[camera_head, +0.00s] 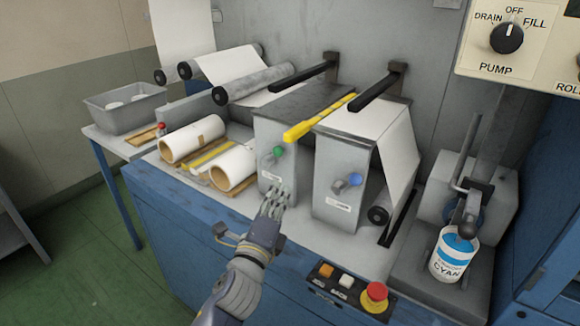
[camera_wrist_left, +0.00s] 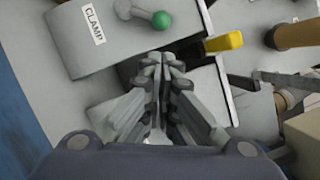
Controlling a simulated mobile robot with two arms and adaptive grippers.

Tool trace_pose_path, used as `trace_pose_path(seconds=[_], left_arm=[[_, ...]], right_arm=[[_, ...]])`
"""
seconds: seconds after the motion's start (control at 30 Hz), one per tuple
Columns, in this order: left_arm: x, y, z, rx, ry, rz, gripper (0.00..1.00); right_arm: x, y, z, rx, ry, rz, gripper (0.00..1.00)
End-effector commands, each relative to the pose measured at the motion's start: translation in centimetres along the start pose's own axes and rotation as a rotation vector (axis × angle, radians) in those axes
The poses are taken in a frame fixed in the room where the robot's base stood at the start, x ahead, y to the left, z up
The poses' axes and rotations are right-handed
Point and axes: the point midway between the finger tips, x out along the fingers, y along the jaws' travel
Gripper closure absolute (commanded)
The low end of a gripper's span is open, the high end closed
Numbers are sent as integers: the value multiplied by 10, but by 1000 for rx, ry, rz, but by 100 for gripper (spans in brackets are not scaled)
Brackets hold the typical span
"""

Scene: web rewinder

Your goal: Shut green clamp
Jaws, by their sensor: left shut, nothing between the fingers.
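The green clamp (camera_head: 276,153) is a small lever with a green ball knob on the front of the left grey clamp box (camera_head: 262,133). In the left wrist view the green knob (camera_wrist_left: 161,19) and its pale lever lie at the top, on a plate labelled CLAMP. My left gripper (camera_head: 276,196) is shut and empty, just below the knob in the head view and apart from it. Its fingertips (camera_wrist_left: 165,58) point toward the box edge in the wrist view. My right gripper is not in view.
A second box with a blue knob (camera_head: 354,179) stands to the right. A yellow bar (camera_head: 318,118) lies between the box tops. Paper rolls (camera_head: 192,138) lie at left. An emergency stop button (camera_head: 375,292) and a cyan can (camera_head: 453,254) are at right.

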Motion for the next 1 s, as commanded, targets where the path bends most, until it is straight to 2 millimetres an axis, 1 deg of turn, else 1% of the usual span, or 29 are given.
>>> trace_pose_path(seconds=[0.17, 0.4, 0.53, 0.73, 1.0], left_arm=[[23, -2, 1, -2, -1, 0, 100], [63, -1, 0, -2, -1, 1, 100], [80, 0, 1, -2, -1, 0, 100], [93, 0, 0, -2, 0, 0, 100], [96, 0, 0, -2, 0, 0, 100]], right_arm=[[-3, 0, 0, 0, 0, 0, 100], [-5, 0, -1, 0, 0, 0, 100], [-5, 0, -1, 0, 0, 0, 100], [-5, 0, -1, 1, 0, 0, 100], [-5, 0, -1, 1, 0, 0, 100]])
